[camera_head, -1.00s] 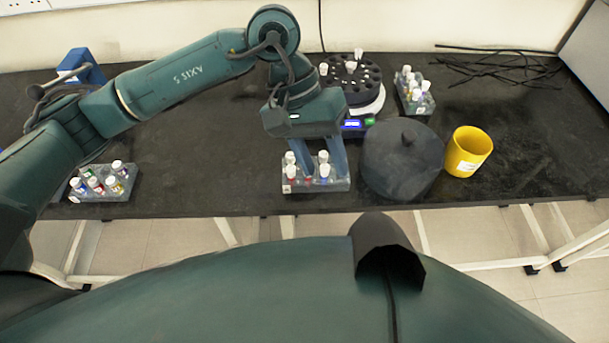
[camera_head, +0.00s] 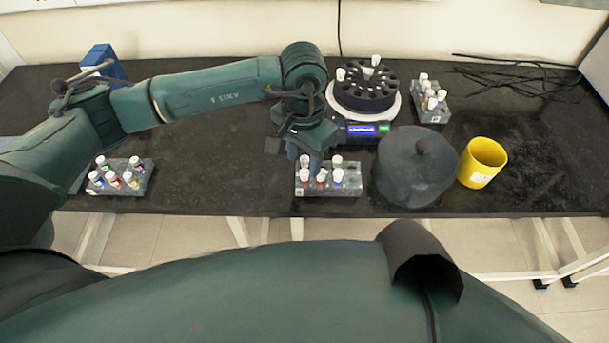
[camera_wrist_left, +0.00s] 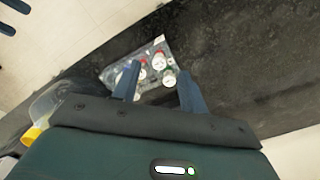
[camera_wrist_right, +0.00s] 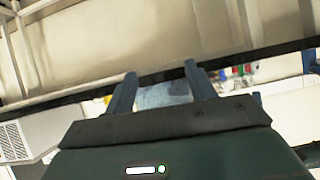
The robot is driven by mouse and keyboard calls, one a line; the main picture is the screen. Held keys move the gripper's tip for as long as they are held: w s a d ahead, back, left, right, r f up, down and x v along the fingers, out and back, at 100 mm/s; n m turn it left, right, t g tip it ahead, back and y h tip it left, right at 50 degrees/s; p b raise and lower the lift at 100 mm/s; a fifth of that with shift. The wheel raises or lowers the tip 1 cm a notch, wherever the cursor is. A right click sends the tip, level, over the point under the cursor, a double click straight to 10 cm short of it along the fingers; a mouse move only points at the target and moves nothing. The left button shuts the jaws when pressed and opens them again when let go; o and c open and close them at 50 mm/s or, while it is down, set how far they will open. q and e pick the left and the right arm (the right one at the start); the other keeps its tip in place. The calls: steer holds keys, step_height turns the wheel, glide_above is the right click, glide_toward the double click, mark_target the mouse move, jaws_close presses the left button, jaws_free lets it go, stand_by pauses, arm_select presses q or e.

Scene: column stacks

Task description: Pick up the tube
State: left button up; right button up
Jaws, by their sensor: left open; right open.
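White-capped tubes (camera_head: 337,175) stand in a grey rack (camera_head: 348,188) at the table's front middle. Red and blue show below some caps. The same rack shows in the left wrist view (camera_wrist_left: 112,77), with caps between and beyond the fingers. My left gripper (camera_head: 316,160) is open and points down over the rack's back left part. It hides part of the back row. Its open fingers (camera_wrist_left: 159,69) have nothing clasped between them. My right gripper (camera_wrist_right: 160,70) is open and shows only in the right wrist view, with a blurred greyish thing visible between its fingers.
A dark round lid (camera_head: 415,170) stands close right of the rack, with a yellow cup (camera_head: 483,162) beyond. A round tube carousel (camera_head: 365,92) is behind. Other tube racks stand at left (camera_head: 128,189) and back right (camera_head: 440,115). Cables (camera_head: 520,75) lie at the back right.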

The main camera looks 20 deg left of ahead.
mark_target(304, 172)
arm_select(q)
steer(key=shift+w+d+f, duration=0.1)
steer(key=shift+f, duration=1.8)
steer(key=shift+c, duration=0.5)
jaws_close()
